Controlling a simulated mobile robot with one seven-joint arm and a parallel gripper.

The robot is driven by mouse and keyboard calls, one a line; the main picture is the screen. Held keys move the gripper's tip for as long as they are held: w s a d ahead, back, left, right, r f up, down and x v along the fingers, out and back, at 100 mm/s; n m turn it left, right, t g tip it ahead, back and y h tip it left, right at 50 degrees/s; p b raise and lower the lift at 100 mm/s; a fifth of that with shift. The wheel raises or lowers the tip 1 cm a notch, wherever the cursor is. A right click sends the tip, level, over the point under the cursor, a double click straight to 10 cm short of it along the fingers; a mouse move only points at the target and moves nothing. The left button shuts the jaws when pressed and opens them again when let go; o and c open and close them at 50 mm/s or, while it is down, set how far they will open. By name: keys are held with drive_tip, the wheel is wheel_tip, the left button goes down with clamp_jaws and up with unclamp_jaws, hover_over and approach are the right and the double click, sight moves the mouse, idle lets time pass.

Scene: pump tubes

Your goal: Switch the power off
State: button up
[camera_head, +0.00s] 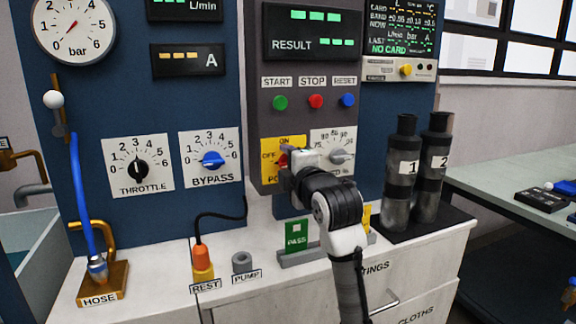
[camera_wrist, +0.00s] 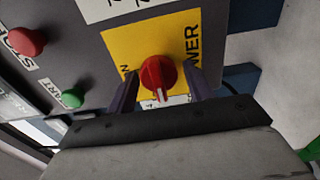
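The power switch is a red knob (camera_wrist: 160,73) on a yellow plate (camera_wrist: 118,45) marked ON and POWER in the wrist view. Its white pointer line points down in that view, which is the OFF side of the plate. In the head view the yellow plate (camera_head: 268,145) shows ON at the top and OFF at the left, and my gripper hides most of the knob. My gripper (camera_head: 287,158) is at the plate. In the wrist view its fingers (camera_wrist: 163,84) are open, one on each side of the knob, with gaps visible.
Close by are a grey dial (camera_head: 340,157), a green START button (camera_head: 280,102), a red STOP button (camera_head: 316,101) and a blue RESET button (camera_head: 347,100). The displays (camera_head: 310,32) are lit. Two dark tubes (camera_head: 402,175) stand to the right; a PASS holder (camera_head: 297,235) is below.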

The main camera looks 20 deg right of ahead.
drive_tip(key=shift+o, duration=0.5)
drive_tip(key=s+b, duration=0.1)
drive_tip(key=s, duration=1.2)
drive_tip(key=shift+s+d, duration=0.25)
drive_tip(key=shift+s, duration=0.15)
